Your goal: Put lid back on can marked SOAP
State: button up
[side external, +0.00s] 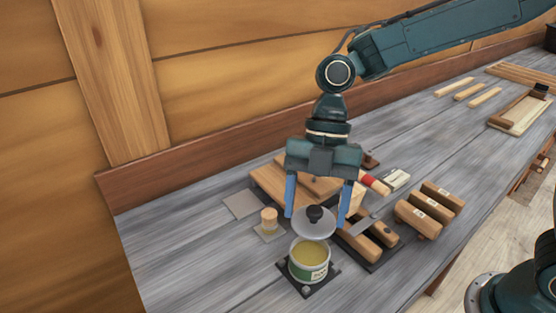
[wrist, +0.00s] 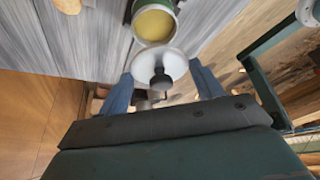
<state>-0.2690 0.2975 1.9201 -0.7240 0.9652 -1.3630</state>
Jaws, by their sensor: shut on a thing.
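The can (side external: 308,268) stands open on a small dark square base on the bench, with yellowish contents and a green-and-white label whose text is too small to read fully. It also shows at the top of the wrist view (wrist: 154,22). The lid (side external: 314,223), a grey disc with a black knob, is above and slightly behind the can, tilted and apart from it. My gripper (side external: 315,215) is shut on the lid, its blue fingers on either side. In the wrist view the lid (wrist: 170,62) sits between the fingers, beside the can's mouth.
A small wooden-topped piece (side external: 269,219) stands left of the lid. Wooden blocks and tools lie behind and right, including a labelled block (side external: 418,219). A wooden wall (side external: 230,90) rises behind the bench. The bench's front left (side external: 190,265) is clear.

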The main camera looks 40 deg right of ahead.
jog(key=shift+f, duration=0.15)
jog(key=shift+f, duration=3.05)
jog(key=shift+f, duration=0.2)
dwell(0.4)
jog(key=o, duration=1.2)
jog(key=shift+o, duration=0.2)
jog(key=shift+r, duration=0.2)
jog(key=shift+r, duration=3.3)
